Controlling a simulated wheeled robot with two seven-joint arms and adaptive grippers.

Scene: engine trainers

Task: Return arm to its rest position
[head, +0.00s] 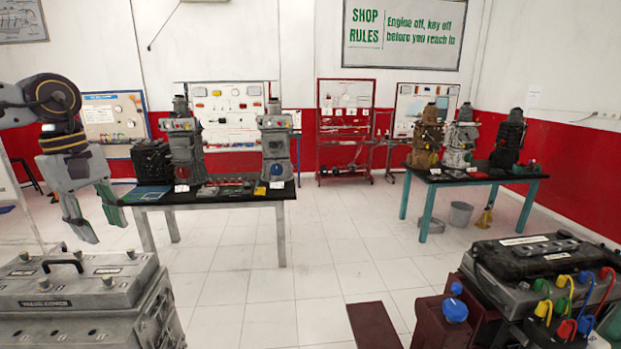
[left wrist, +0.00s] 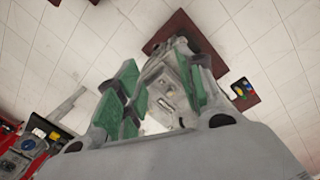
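My left gripper (head: 103,228) hangs at the left of the head view with its fingers pointing down. The fingers are spread and nothing is between them. In the left wrist view the green-padded fingers (left wrist: 162,98) stand apart. A grey object (left wrist: 175,90) shows between them, farther off; I cannot tell exactly what it is. My right arm and gripper are not in view.
A black-topped table (head: 230,197) with engine models stands just right of the left gripper. A teal-legged table (head: 475,177) with more engines is at the back right.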

